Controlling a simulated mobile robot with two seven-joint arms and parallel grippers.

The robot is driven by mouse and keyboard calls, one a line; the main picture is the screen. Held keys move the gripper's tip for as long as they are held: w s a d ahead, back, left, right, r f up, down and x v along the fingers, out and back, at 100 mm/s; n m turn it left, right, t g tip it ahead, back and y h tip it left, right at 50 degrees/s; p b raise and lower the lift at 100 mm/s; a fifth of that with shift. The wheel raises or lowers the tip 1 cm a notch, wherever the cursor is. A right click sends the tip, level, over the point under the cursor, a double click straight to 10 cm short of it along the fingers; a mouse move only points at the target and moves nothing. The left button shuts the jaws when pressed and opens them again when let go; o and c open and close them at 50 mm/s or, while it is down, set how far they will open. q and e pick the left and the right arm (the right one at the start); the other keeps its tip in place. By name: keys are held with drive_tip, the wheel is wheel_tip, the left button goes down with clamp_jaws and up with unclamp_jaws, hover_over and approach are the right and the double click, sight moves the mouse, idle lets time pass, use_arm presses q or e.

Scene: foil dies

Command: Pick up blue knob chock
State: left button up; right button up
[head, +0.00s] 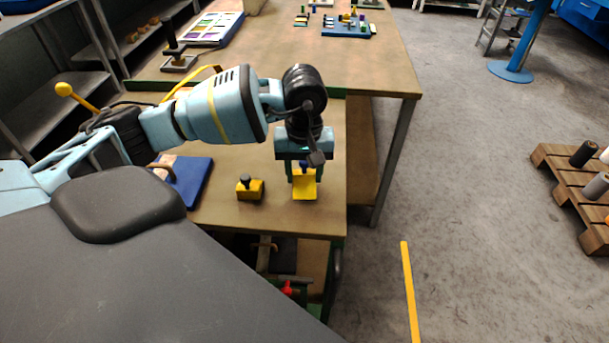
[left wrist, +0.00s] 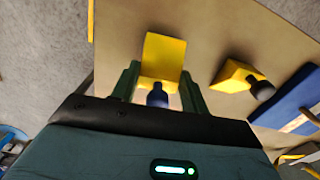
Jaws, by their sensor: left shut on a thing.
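The blue knob chock is a yellow wedge block (head: 304,187) with a dark blue knob, near the front right corner of the nearer workbench. My left gripper (head: 304,172) points down over it, with its green fingers on either side, shut on it. In the left wrist view the yellow block (left wrist: 164,56) and its knob (left wrist: 157,96) sit between the fingers (left wrist: 160,80). I cannot tell whether the block touches the bench top. My right gripper is not in view.
A second yellow chock (head: 250,189) with a black knob stands just left of the held one. Further left lies a blue board (head: 190,178). The bench's front and right edges are close. A larger table (head: 350,62) behind holds trays and small parts.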

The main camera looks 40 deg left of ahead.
use_arm(q)
drive_tip(key=shift+s+d+r, duration=0.2)
drive_tip(key=shift+s+r, duration=0.05)
drive_tip(key=shift+r, duration=0.25)
drive_tip(key=shift+s+d+r, duration=0.15)
drive_tip(key=shift+s+r, duration=0.1)
drive_tip(key=shift+r, duration=0.2)
drive_tip(key=s+d, duration=0.3)
drive_tip(key=s, duration=0.3)
drive_tip(key=s+d+r+b, duration=0.1)
drive_tip(key=s+d, duration=0.3)
drive_tip(key=s, duration=0.2)
drive_tip(key=shift+s+d+r, duration=0.25)
drive_tip(key=shift+s+d, duration=0.05)
drive_tip(key=shift+s, duration=0.1)
